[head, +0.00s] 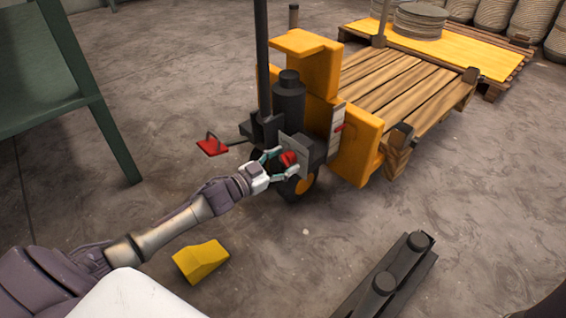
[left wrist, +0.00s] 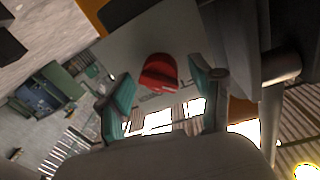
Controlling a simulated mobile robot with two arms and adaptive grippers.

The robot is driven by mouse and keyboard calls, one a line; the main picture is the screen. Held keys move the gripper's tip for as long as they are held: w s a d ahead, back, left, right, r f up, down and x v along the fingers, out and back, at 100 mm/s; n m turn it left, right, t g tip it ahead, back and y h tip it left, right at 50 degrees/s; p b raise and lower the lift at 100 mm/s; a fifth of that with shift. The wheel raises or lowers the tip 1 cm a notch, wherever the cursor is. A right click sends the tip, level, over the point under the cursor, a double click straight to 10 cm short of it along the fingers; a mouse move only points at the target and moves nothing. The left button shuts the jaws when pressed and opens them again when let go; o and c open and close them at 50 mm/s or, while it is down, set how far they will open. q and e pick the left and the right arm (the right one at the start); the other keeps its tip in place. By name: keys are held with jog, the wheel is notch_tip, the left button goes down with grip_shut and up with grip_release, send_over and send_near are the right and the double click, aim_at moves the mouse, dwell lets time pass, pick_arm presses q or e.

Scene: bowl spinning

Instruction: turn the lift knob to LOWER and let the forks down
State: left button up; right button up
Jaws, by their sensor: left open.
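The red lift knob (head: 289,158) sits on a grey plate on the front of the yellow pallet truck (head: 357,150). My left gripper (head: 282,163) is open at the knob, its teal fingers on either side of it. In the left wrist view the knob (left wrist: 158,73) shows between the open fingertips (left wrist: 160,80), with a gap on both sides. The lettering around the knob is too small to read. The forks are mostly hidden under a wooden pallet (head: 397,82). My right gripper is not in view.
A red pedal (head: 212,146) juts out left of the truck. A yellow wedge (head: 200,262) lies on the floor near my left arm. A dark rail with round posts (head: 408,263) lies at the front right. A green bench (head: 50,100) stands at the left. Sacks line the back.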

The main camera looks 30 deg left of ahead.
pick_arm(q)
jog(key=shift+c, duration=0.2)
jog(key=c, duration=1.1)
